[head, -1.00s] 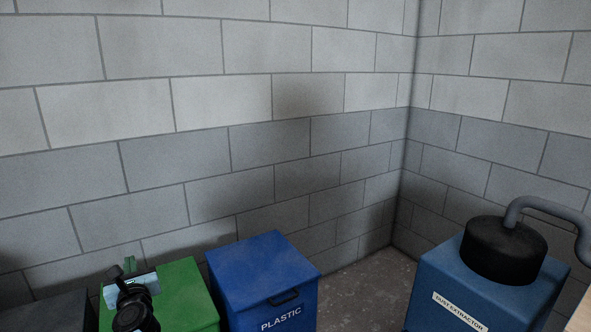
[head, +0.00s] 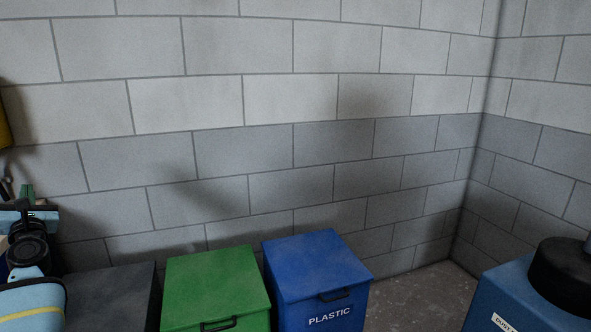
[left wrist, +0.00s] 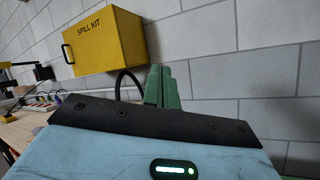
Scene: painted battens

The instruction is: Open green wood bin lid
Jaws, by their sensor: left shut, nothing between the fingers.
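The green bin (head: 212,282) stands low in the middle of the head view, with its flat green lid closed and a black handle (head: 218,325) at the lid's front. My left gripper (head: 27,192) is at the far left edge of the head view, well to the left of the green bin and apart from it. Its green fingers are together and empty, as the left wrist view (left wrist: 165,88) also shows. The green bin does not clearly show in the left wrist view. My right gripper is not in view.
A blue bin marked PLASTIC (head: 316,272) stands right of the green bin, and a dark bin (head: 105,292) stands left of it. A blue dust extractor (head: 515,292) is at the right. A yellow spill kit box (left wrist: 105,42) hangs on the block wall.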

